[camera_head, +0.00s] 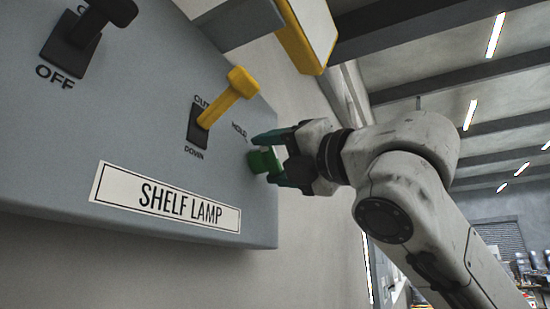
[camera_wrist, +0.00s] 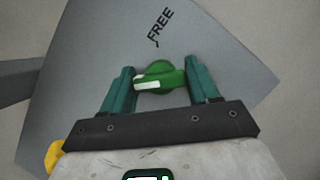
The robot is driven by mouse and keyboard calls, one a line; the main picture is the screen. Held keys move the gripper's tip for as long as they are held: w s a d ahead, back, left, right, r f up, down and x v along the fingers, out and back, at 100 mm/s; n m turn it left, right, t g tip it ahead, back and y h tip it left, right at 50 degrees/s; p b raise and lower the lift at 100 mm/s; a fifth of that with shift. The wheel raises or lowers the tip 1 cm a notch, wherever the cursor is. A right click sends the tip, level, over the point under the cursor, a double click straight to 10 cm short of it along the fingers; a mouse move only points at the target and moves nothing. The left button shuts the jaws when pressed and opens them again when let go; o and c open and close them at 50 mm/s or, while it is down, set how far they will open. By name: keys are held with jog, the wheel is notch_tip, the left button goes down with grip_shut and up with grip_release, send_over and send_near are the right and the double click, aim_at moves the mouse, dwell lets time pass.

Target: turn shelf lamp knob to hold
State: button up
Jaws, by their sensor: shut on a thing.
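The shelf lamp knob (camera_head: 263,160) is green and sits at the right edge of a grey panel (camera_head: 130,135). The word HOLD is printed above and left of it in the head view. In the wrist view the knob (camera_wrist: 160,76) has a white mark on its left part, and the word FREE is printed above it. My gripper (camera_head: 268,157) reaches in from the right, its teal fingers around the knob. In the wrist view my gripper (camera_wrist: 160,82) has one finger on each side of the knob, shut on it. The SHELF LAMP label (camera_head: 165,198) is below left.
A yellow lever (camera_head: 230,96) marked CUT and DOWN stands out left of the knob. A black lever (camera_head: 88,32) marked OFF is at the upper left. A yellow-edged box (camera_head: 307,38) is above. Open room lies to the right.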

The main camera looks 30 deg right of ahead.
jog(key=shift+a+f, duration=0.15)
jog(key=shift+f, duration=0.05)
jog(key=o, duration=0.7)
jog(key=shift+c, duration=0.2)
jog(key=o, duration=0.3)
jog(key=shift+r, duration=0.1)
jog(key=shift+o, duration=0.2)
jog(key=b+v, duration=0.3)
jog(key=v, duration=0.8)
